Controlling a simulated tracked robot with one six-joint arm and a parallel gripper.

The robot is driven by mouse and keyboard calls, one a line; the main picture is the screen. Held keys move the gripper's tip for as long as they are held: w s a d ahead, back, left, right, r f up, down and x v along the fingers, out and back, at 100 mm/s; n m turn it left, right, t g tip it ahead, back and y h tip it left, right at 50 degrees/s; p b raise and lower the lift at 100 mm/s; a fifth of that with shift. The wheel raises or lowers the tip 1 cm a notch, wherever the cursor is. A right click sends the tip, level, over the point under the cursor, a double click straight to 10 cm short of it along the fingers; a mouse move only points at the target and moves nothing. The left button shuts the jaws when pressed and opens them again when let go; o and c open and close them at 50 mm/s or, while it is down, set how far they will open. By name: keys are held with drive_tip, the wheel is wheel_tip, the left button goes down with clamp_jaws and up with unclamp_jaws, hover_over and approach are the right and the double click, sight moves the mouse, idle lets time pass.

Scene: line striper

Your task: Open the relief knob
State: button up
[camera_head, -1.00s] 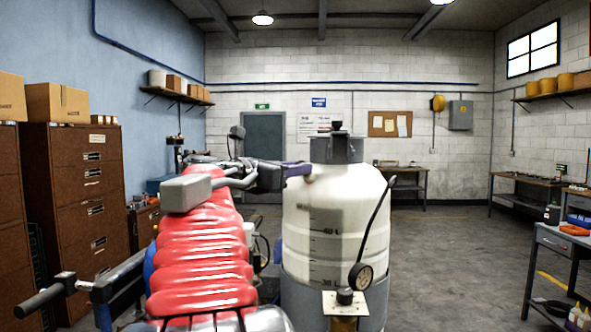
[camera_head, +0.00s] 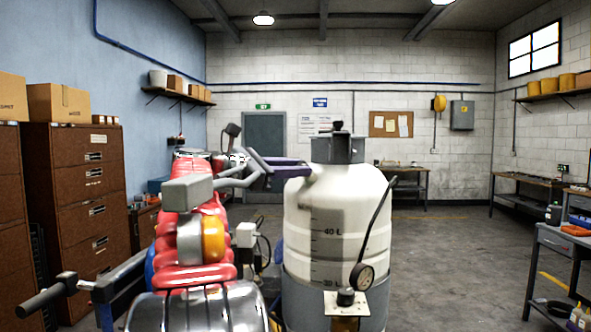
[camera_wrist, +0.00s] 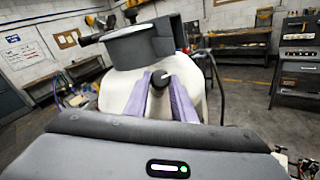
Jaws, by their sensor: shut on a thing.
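The white tank (camera_head: 338,218) stands in front of me, with a grey collar and cap (camera_head: 338,149) on top. A small dark round knob (camera_wrist: 159,79) with a pale mark sits on the tank's shoulder in the wrist view, below the grey collar. My gripper (camera_wrist: 160,92) has its two purple fingers on either side of this knob, shut on it. In the head view my gripper (camera_head: 307,172) reaches the tank's upper left shoulder from the left. The knob is hidden there behind the fingers.
A black knob on a plate (camera_head: 345,297) is at the tank's lower front. Brown cabinets (camera_head: 85,190) stand at left, and a workbench (camera_head: 555,240) at right.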

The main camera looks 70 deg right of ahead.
drive_tip(key=o, duration=1)
drive_tip(key=v, duration=1.4)
drive_tip(key=shift+d, duration=0.1)
